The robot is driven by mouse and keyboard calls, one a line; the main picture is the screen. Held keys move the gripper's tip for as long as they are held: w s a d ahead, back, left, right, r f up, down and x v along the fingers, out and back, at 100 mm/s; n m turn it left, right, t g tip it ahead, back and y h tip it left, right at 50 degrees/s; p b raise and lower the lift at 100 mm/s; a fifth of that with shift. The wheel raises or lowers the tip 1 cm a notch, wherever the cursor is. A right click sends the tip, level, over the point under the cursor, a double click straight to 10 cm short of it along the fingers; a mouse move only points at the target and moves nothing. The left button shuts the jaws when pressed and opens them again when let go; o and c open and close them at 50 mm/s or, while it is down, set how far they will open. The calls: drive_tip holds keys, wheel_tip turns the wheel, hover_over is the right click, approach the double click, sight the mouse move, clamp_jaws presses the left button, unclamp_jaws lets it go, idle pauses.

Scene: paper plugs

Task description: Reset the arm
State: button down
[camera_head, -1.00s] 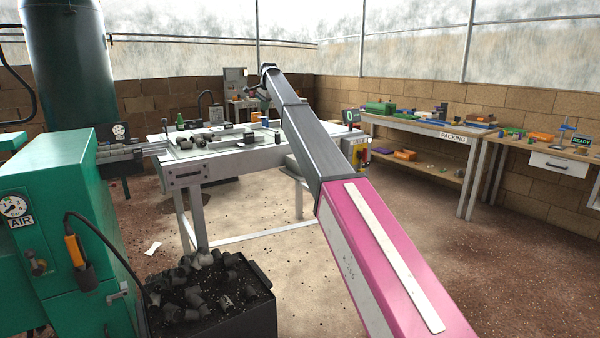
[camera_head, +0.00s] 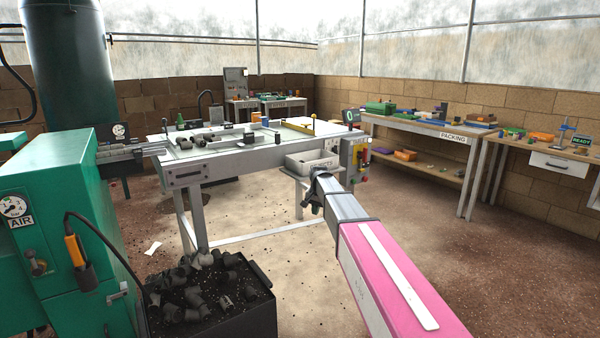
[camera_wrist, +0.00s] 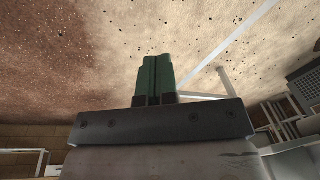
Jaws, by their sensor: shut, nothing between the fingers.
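My pink and grey arm reaches from the lower right of the head view, and its end is now low, in front of the white worktable (camera_head: 235,160). My gripper shows in the wrist view (camera_wrist: 157,62) as two green fingers side by side, shut with nothing between them. In the head view the fingers are small and partly hidden by the wrist. Below and around the fingers the wrist view shows mostly speckled floor.
A dark bin of grey plugs (camera_head: 255,322) stands at the lower left, beside a green machine (camera_head: 60,230). The packing bench (camera_head: 425,130) stands at the back right. Floor between is open.

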drive_tip(key=s+d+f+n, duration=0.1)
drive_tip(key=s+d+f, duration=0.3)
drive_tip(key=s, duration=0.7)
drive_tip(key=s+d+f+n+g, duration=0.1)
drive_tip(key=s+d+f, duration=0.3)
drive_tip(key=s, duration=0.8)
drive_tip(key=s+d+f+n, duration=0.2)
drive_tip(key=s+d+f, duration=0.2)
drive_tip(key=s, duration=0.7)
wheel_tip(320, 180, down, 2)
drive_tip(key=shift+s+f+n+g+h, duration=0.25)
drive_tip(key=shift+s+n+g+h, duration=0.05)
drive_tip(key=shift+s+n+h, duration=0.1)
drive_tip(key=shift+d, duration=0.1)
